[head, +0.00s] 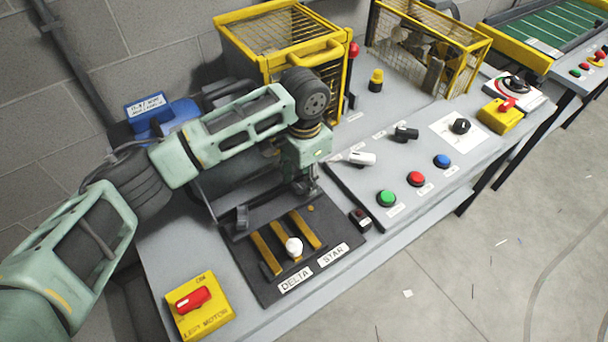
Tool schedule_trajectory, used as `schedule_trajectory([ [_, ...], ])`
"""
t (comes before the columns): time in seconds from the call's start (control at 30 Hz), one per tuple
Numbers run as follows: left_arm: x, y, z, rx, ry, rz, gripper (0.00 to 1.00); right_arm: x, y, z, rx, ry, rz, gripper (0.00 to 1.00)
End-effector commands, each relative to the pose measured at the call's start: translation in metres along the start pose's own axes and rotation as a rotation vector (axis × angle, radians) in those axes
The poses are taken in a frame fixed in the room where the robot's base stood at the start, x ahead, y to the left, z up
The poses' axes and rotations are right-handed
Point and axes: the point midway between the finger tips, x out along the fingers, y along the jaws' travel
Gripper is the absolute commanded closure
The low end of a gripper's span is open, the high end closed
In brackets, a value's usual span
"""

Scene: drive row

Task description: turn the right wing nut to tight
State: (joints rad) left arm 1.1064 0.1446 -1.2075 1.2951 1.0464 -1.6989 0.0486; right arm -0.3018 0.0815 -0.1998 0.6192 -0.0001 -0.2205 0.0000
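My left gripper (305,187) points down over the upper right part of a black board (263,291). The board has brass-coloured bars (267,254), a white knob (293,246) and the labels DELTA (295,281) and STAR (333,255). A small dark upright piece (242,217) stands at the board's left; I cannot tell whether it is a wing nut. I cannot make out the right wing nut; the area under my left gripper is partly hidden by it. The fingertips are too small and dark to tell open from shut. My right gripper is not in view.
A yellow box with a red switch (192,299) sits at the front left. A control panel with green (387,198), red (416,179) and blue (442,161) buttons lies to the right. A yellow cage (262,50) stands behind. A small dark switch (360,219) sits near the board.

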Motion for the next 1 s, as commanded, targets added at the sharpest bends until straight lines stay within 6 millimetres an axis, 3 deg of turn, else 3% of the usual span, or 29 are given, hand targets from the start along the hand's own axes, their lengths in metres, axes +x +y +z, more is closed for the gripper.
schedule_trajectory([
  [0.23,0.0012,0.0001,0.0000,0.000,0.000,0.000,0.62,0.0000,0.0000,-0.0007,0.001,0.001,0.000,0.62],
  [0.67,0.0008,0.0001,-0.0001,0.000,0.001,0.000,1.00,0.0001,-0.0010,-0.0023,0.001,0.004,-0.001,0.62],
  [1.0,-0.0005,0.0004,-0.0002,0.024,0.001,0.001,1.00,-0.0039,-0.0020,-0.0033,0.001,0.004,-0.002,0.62],
])
